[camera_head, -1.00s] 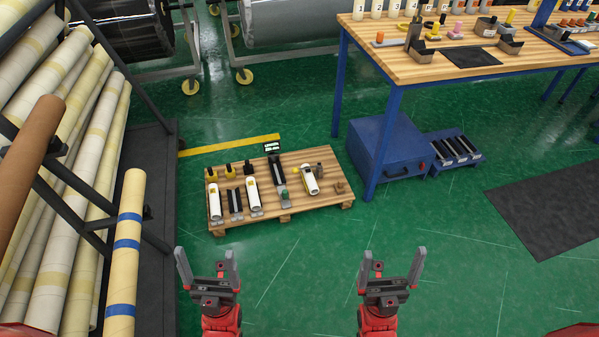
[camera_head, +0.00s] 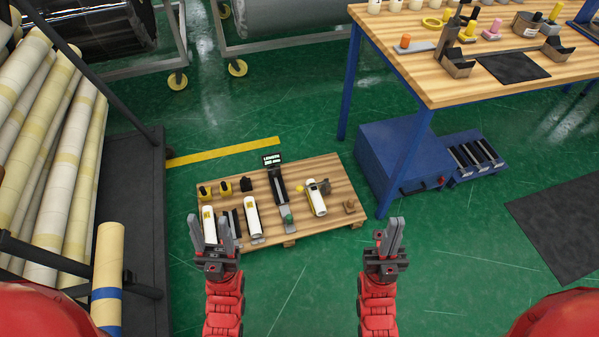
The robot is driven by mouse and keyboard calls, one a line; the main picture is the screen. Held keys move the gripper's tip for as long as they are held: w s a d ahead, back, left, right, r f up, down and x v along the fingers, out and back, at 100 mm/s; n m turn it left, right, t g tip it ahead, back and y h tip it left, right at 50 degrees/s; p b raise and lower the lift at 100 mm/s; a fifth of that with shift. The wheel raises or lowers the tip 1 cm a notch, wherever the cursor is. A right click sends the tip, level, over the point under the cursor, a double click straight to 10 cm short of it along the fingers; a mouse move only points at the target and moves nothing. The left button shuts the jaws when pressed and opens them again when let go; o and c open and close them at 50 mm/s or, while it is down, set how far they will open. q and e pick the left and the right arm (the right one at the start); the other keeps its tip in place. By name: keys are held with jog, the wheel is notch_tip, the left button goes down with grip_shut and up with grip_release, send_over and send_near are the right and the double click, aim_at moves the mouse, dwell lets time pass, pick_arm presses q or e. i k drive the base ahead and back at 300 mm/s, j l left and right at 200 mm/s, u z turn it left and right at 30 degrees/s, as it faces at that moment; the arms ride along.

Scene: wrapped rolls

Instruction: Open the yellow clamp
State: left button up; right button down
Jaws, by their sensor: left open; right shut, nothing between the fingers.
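A wooden pallet (camera_head: 268,226) lies on the green floor ahead. On its right part is a white roll (camera_head: 316,199) with a dark end piece; a small yellow part (camera_head: 299,188) shows at its left side. I cannot tell for sure whether this is the yellow clamp. My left gripper (camera_head: 212,228) is open and empty, in front of the pallet's left part in the picture. My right gripper (camera_head: 394,223) is shut with nothing in it, to the right of the pallet's front right corner.
A rack of long rolls (camera_head: 60,150) stands at left. A wooden-topped workbench (camera_head: 430,85) and a blue cabinet (camera_head: 395,150) stand at right. The floor before the pallet is free.

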aim_at(298, 188)
jog(key=i+j, duration=0.1)
jog(key=i, duration=1)
